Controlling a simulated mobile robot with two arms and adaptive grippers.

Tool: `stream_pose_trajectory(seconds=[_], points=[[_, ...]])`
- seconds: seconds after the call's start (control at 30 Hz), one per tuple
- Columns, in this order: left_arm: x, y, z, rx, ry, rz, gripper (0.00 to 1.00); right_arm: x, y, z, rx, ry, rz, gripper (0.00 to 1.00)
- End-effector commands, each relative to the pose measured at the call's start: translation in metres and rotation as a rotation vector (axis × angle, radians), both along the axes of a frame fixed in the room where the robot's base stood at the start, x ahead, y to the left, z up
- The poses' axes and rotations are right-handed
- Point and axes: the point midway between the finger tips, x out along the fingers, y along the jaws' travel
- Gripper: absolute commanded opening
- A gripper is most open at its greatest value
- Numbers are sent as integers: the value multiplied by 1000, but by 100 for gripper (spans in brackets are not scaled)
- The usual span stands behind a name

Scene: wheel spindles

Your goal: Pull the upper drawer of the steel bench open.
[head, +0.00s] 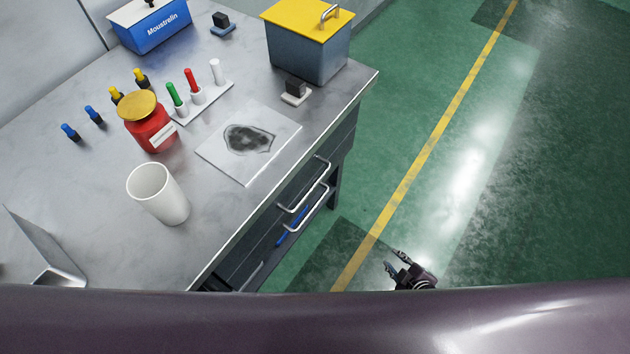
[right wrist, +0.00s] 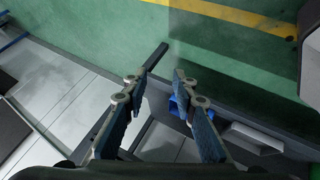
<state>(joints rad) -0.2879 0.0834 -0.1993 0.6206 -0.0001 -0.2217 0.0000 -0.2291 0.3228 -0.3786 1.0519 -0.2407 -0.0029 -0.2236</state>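The steel bench (head: 95,205) fills the left of the head view, with its dark drawer side facing right. The upper handle (head: 311,189) is a pale bar on that side, just under the top's edge. A second bar handle (head: 310,213) sits below it. The upper drawer looks shut from here. My right gripper (head: 401,264) is to the right of the handles, over the floor and apart from them. Its fingers are spread and empty, as the right wrist view also shows (right wrist: 170,64). My left gripper is not in view.
A blue item (head: 291,229) shows by the lower handle. On the bench top are a white cup (head: 160,195), a red jar (head: 148,125), a yellow-lidded box (head: 308,45) and a flat plate (head: 220,150). Green floor (head: 540,200) to the right is clear.

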Motion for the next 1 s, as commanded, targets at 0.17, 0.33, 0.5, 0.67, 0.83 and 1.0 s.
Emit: stream_pose_trajectory(seconds=[0.17, 0.33, 0.5, 0.67, 0.83, 1.0], points=[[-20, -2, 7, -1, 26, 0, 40, 91, 81, 161, -143, -458, 544, 25], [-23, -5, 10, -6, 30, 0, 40, 83, 152, 262, -229, -760, 896, 25], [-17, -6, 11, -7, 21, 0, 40, 63, 185, 306, -264, -905, 1056, 25], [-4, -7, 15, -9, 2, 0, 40, 66, 200, 312, -269, -934, 1080, 25], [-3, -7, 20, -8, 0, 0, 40, 83, 222, 307, -268, -931, 1075, 25], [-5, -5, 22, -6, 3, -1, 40, 97, 241, 301, -268, -930, 1075, 25]])
